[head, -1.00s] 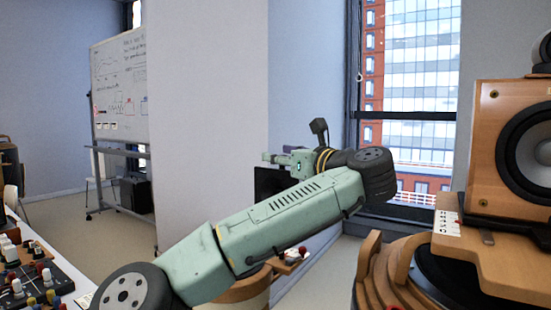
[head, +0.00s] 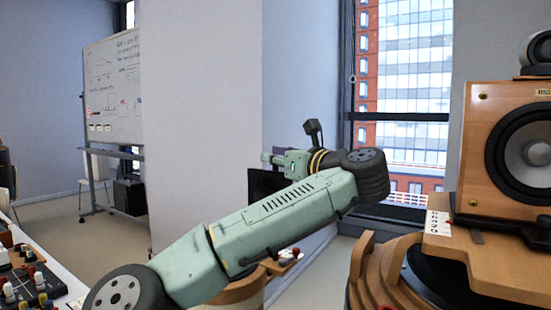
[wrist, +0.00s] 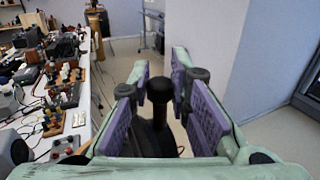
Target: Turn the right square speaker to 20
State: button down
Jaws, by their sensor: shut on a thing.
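A cluttered table (wrist: 75,100) with several control boxes runs along the left of the wrist view. A pale wall (head: 205,110) stands behind my arm. A whiteboard (head: 112,90) is at the back left, a tall window (head: 405,90) behind. Bare floor (wrist: 125,65) lies between table and wall.

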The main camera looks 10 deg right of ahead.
jog(key=m+t+h, duration=0.1)
jog(key=m+h, duration=0.1)
jog(key=h, duration=0.1)
jog(key=shift+a, duration=0.15)
jog(key=shift+m+h+p, duration=0.5)
jog(key=shift+m+h, duration=0.5)
jog(key=shift+h, duration=0.6)
jog(key=c, duration=1.5)
grip_release()
jog(key=shift+o, duration=0.2)
jog(key=shift+s+d, duration=0.1)
jog(key=shift+d, duration=0.1)
jog(key=s, duration=1.2)
jog(key=shift+d, duration=0.2)
jog(key=shift+w, duration=0.1)
